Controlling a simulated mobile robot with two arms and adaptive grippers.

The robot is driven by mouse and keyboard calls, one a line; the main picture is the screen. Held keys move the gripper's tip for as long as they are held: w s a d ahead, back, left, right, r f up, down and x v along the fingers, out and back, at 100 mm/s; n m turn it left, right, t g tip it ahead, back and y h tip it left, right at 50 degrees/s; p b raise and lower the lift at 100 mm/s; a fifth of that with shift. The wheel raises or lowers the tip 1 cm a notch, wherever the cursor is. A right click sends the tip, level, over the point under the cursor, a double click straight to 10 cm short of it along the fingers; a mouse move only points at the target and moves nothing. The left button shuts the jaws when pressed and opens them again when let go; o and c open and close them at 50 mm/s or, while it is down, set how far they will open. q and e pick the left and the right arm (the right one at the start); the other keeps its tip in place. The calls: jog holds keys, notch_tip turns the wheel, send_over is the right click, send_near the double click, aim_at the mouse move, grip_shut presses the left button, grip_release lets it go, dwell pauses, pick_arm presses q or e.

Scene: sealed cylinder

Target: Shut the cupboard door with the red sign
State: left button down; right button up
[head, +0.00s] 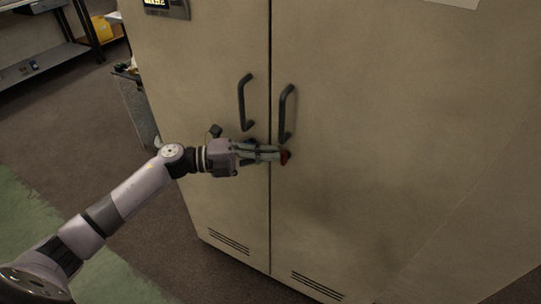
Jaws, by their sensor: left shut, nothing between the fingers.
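The beige two-door cupboard fills most of the head view, with a left door (205,90) and a right door (370,120). The two doors meet at a narrow dark vertical seam and look about flush. Each has a dark bar handle: the left handle (244,103) and the right handle (287,114). My left gripper (283,156) is shut and empty, in front of the seam just below the handles. Its tip shows red; I cannot tell whether it touches the right door. No red sign can be made out. My right gripper is not in view.
A small display panel (168,8) is on the upper left door, and a pale sheet (455,2) is at the top of the right door. Shelving (40,72) with a yellow bin (102,29) stands at the back left.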

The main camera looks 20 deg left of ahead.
pick_arm(q)
jog(key=shift+a, duration=0.1)
dwell(0.3)
jog(key=v, duration=1.2)
jog(key=w+a+f+n+t+y+p, duration=0.1)
jog(key=w+a+f+n+t+y, duration=0.1)
jog(key=a+f+n+t+y, duration=0.45)
jog(key=w+a+f+n+t+y+p, duration=0.1)
jog(key=w+f+n+y, duration=0.15)
jog(key=f+n, duration=0.75)
jog(key=s+a+f+n+g+y+p, duration=0.1)
jog(key=s+f+n+y, duration=0.25)
jog(key=f, duration=0.65)
jog(key=s+f+n+g+y, duration=0.2)
jog(key=s+f, duration=0.3)
jog(key=f, duration=0.5)
jog(key=s+d+f+n+g+y+p, duration=0.1)
jog(key=s+d+f+n+g+y, duration=0.25)
jog(key=s+f, duration=1)
jog(key=s+d+f+n+g, duration=0.1)
jog(key=s+d+f+g, duration=0.1)
jog(key=s+d, duration=0.2)
jog(key=s+d+f+n+g+h+p, duration=0.1)
jog(key=s+d+f+g, duration=0.1)
jog(key=s, duration=0.9)
jog(key=s+d+f+n+g, duration=0.1)
jog(key=s+d+f+g, duration=0.2)
jog(key=s+d, duration=0.3)
jog(key=shift+s+g+h, duration=0.4)
jog(key=shift+s, duration=0.65)
